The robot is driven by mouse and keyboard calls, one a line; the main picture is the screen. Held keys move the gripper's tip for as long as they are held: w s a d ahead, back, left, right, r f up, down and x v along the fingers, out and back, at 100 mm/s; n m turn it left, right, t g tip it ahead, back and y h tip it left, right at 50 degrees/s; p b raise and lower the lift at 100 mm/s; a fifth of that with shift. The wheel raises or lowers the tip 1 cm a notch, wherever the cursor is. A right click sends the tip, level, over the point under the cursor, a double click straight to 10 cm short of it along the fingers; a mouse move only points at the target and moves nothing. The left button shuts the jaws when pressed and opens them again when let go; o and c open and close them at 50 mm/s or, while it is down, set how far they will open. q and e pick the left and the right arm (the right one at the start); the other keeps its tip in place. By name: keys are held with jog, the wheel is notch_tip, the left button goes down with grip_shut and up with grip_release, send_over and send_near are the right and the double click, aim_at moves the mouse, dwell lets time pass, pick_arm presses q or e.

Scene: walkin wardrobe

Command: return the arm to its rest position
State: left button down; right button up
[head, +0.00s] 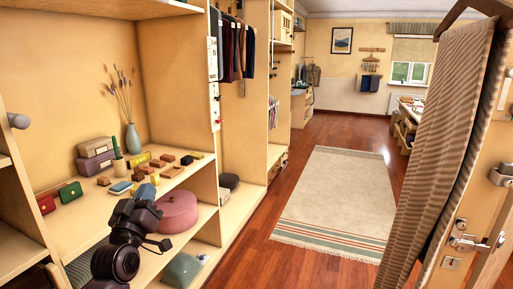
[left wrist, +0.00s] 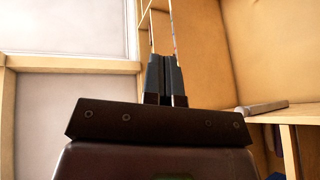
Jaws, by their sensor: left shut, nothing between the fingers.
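My left arm comes up from the bottom left of the head view, in front of the lower shelves. My left gripper (head: 145,203) is dark and stands in front of the shelf edge, its fingers hard to make out there. In the left wrist view the two dark fingers (left wrist: 165,75) point up, close together, with nothing between them. My right gripper does not show in either view.
The open wardrobe shelf (head: 95,222) at left holds boxes, a vase (head: 133,138) and small blocks. A round pink box (head: 177,211) sits below. A striped cloth (head: 440,150) hangs at right by a door handle (head: 467,242). The rug (head: 335,195) is clear.

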pick_arm(q)
jog(key=s+f+m+g, duration=0.1)
jog(key=s+f+g, duration=0.1)
jog(key=s+f, duration=0.35)
jog(key=s+f+m+g+y, duration=0.1)
jog(key=s+f+m+g, duration=0.1)
jog(key=f, duration=0.7)
jog(key=s+f+m+g, duration=0.15)
jog(key=s+f, duration=0.25)
jog(key=f, duration=0.4)
jog(key=s+a+f+g, duration=0.2)
jog(key=s+f+g, duration=0.3)
jog(key=s+f, duration=1)
jog(key=s+n, duration=0.1)
jog(key=s, duration=0.2)
jog(key=shift+s+y, duration=0.3)
jog(key=shift+y, duration=0.1)
